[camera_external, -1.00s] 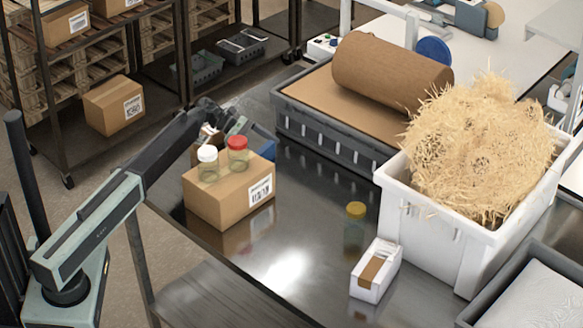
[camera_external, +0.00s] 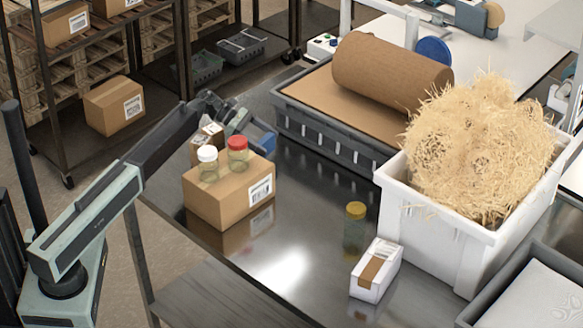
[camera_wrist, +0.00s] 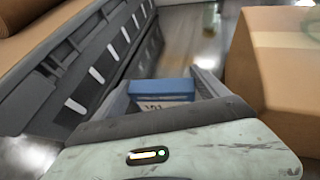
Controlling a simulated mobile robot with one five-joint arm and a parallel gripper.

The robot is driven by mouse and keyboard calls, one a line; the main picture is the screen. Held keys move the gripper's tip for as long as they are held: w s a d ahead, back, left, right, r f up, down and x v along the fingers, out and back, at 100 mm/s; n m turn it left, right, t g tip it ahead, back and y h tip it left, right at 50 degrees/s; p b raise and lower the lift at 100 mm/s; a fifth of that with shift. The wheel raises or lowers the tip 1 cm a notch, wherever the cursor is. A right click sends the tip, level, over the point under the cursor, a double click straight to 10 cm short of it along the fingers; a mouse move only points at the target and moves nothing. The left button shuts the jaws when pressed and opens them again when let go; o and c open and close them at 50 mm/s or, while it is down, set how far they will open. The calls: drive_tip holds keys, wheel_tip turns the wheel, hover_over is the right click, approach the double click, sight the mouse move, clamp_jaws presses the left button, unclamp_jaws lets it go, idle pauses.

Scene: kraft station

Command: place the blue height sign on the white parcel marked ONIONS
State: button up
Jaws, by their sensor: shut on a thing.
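My gripper (camera_external: 252,128) is shut on a blue sign (camera_external: 266,144) behind the brown box, and the red-lidded jar stands close in front of it. The white parcel (camera_external: 375,270), with a brown band and a label on top, sits near the table's front edge, well to the right of my gripper. Its writing cannot be read.
A brown box (camera_external: 225,199) carries a white-lidded jar (camera_external: 207,162) and a red-lidded jar (camera_external: 238,152). A yellow-lidded jar (camera_external: 354,226) stands behind the parcel. A white crate of straw (camera_external: 432,230) stands right of it. The table between the brown box and parcel is clear.

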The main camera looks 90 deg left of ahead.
sight(265, 139)
wheel_tip(265, 139, up, 7)
drive_tip(key=p, duration=0.5)
drive_tip(key=shift+f, duration=0.2)
